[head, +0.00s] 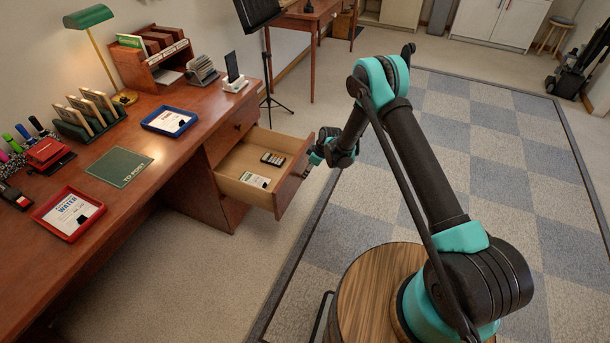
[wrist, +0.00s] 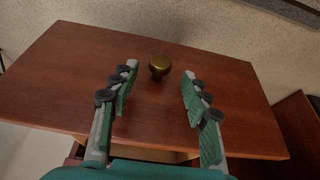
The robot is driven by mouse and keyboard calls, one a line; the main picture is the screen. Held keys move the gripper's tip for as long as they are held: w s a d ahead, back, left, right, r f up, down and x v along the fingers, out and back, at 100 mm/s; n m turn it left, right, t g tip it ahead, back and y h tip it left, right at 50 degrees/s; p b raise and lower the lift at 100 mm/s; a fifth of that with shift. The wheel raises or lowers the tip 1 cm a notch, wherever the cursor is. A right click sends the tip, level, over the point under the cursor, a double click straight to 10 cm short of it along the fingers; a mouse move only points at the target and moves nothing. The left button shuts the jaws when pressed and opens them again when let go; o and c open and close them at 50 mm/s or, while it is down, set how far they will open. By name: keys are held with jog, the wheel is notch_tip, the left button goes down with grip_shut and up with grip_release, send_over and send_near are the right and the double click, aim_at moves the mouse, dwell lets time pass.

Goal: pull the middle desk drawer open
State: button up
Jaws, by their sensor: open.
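The desk drawer below the top one, which looks like the middle drawer (head: 245,194), stands pulled well out of the desk in the head view. Its reddish wood front (wrist: 70,80) fills much of the wrist view. A round brass knob (wrist: 159,67) is on that front. My gripper (wrist: 159,72) is open, with one finger on each side of the knob, near the fingertips. Gaps show on both sides, so the fingers do not grip it. In the head view my gripper (head: 318,155) is just right of the drawer front; its fingers are hard to make out there.
A calculator (head: 272,158) and a white card (head: 255,180) lie in the open drawer. The top drawer (head: 232,128) above is shut. The desk top (head: 140,185) holds trays, a lamp and stationery. Carpet to the right of the drawer is free up to my base.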

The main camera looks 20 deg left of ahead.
jog(key=v, duration=0.8)
jog(key=shift+d+r, duration=0.15)
jog(key=shift+r, duration=0.05)
jog(key=s+d+r+m+t+h, duration=0.15)
jog(key=d+r+m, duration=0.25)
jog(key=d+r, duration=0.75)
jog(key=s+d+r+m+t, duration=0.15)
jog(key=d+r+m, duration=0.25)
jog(key=d+r, duration=0.75)
jog(key=s+d+r+m+h, duration=0.1)
jog(key=s+d+r+m, duration=0.3)
jog(key=s+d, duration=0.75)
jog(key=s+d+m+h, duration=0.2)
jog(key=s+d+m, duration=0.3)
jog(key=s+d, duration=0.5)
jog(key=s, duration=0.3)
jog(key=shift+s+d+f+t, duration=0.2)
jog(key=shift+d+f+t, duration=0.2)
jog(key=shift+a, duration=0.15)
